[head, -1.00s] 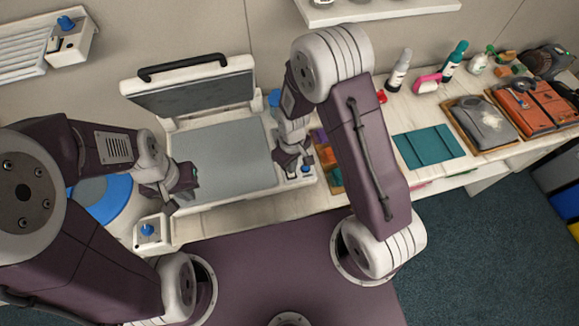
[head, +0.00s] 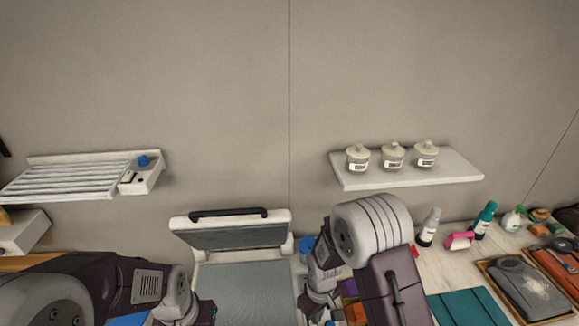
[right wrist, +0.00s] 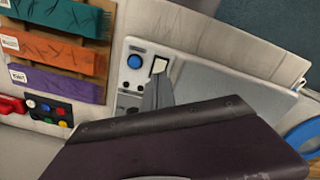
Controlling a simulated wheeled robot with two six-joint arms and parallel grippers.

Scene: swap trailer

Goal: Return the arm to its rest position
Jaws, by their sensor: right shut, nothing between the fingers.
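My right gripper (head: 318,312) hangs at the lower middle of the head view, beside the right edge of the open press (head: 240,285). Its jaws are shut and empty. In the right wrist view its grey fingers (right wrist: 155,94) show in front of the press's control panel, near a blue button (right wrist: 134,61) and a white switch (right wrist: 159,66). I cannot tell whether they touch the panel. My left gripper (head: 208,311) is at the bottom edge of the head view, left of the press plate. Its fingers are partly cut off.
The press lid (head: 228,237) stands raised. A wall shelf (head: 450,172) holds three jars. A slatted rack (head: 68,182) is on the left wall. Bottles, a pink brush (head: 460,240), a teal folded cloth (head: 470,308) and trays crowd the right of the bench.

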